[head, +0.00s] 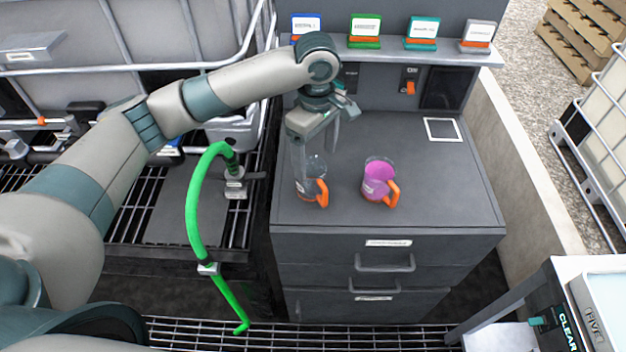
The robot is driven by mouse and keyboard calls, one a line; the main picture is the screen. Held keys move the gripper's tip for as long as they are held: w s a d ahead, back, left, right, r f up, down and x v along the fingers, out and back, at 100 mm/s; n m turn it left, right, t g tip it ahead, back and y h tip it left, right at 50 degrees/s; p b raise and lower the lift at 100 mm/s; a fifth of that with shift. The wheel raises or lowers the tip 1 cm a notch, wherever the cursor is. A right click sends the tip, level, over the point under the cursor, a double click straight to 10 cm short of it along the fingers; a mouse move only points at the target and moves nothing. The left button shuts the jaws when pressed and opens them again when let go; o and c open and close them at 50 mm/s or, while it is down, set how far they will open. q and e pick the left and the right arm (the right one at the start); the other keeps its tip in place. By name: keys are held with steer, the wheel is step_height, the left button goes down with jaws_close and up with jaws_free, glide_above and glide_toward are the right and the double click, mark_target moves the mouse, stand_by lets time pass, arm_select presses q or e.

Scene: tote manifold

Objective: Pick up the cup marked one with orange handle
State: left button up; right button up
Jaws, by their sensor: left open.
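Two cups with orange handles stand upright on the dark grey cabinet top. One is a clear cup (313,170), partly behind my left gripper, with its handle (322,195) facing the front. The other cup (377,180) holds something magenta and stands to its right; its handle faces front right. The marks on both cups are too small to read. My left gripper (312,176) is open and points down over the clear cup, with a finger at the cup's left side. I cannot tell whether it touches the cup. My right gripper is out of view.
A shelf (385,50) with several colored label holders runs along the back. A white square outline (443,130) marks the cabinet top at right, which is clear there. A green hose (194,215) hangs left of the cabinet. A white-topped stand (590,264) is at lower right.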

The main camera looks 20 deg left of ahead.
mark_target(314, 181)
arm_select(q)
steer(key=shift+f, duration=1.65)
steer(key=shift+s+a+f+p, duration=0.1)
steer(key=shift+s+f+p, duration=0.1)
steer(key=shift+f+p, duration=0.35)
steer(key=f, duration=0.2)
steer(key=f+p, duration=0.1)
steer(key=shift+s, duration=0.25)
steer(key=shift+f, duration=0.6)
steer(key=c, duration=1.2)
